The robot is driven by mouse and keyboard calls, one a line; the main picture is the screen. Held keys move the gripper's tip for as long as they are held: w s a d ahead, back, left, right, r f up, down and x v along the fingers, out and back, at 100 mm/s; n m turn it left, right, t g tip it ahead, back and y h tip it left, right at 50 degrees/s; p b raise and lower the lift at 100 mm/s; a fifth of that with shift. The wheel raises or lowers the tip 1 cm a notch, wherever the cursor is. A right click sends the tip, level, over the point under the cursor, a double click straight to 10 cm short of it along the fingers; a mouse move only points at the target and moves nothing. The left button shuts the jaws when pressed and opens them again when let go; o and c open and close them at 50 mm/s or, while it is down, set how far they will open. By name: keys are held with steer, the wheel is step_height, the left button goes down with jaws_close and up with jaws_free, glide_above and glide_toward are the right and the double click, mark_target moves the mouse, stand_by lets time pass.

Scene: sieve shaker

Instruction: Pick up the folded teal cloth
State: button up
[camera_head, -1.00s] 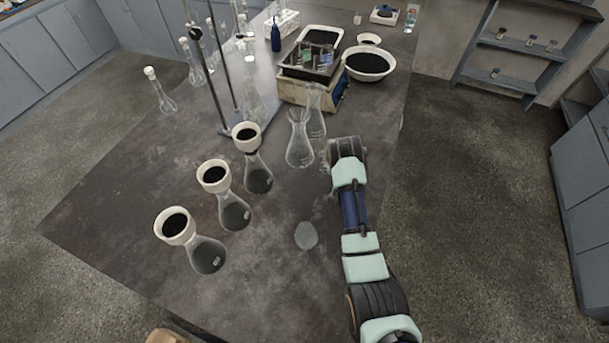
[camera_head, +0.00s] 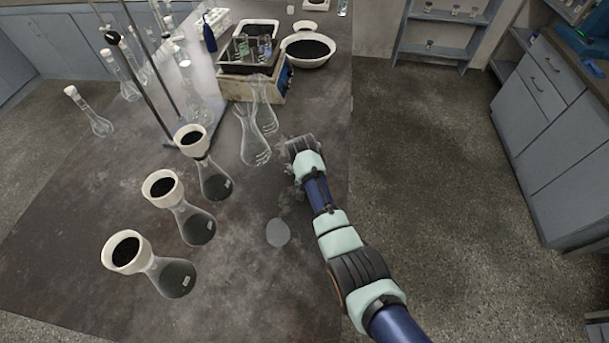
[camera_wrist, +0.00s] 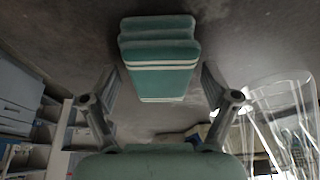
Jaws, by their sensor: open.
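The folded teal cloth (camera_wrist: 162,55) shows in the wrist view as a small layered stack with white stripes, on the dark tabletop. My gripper (camera_wrist: 158,82) is open, with one finger on each side of the cloth and a gap visible beside it. Whether the fingers touch it cannot be told. In the head view my gripper (camera_head: 300,146) is low over the table near its right edge, and the cloth is hidden there.
Clear glass flasks (camera_head: 256,145) stand close left of my gripper. Flasks with white funnels (camera_head: 163,188) stand further left. A grey oval disc (camera_head: 278,232) lies nearer on the dark table (camera_head: 235,285). A boxy device (camera_head: 250,88) and a white bowl (camera_head: 308,50) are behind.

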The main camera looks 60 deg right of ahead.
steer(key=shift+f, duration=0.25)
stand_by(0.4)
steer(key=shift+c, duration=0.3)
steer(key=c, duration=1.2)
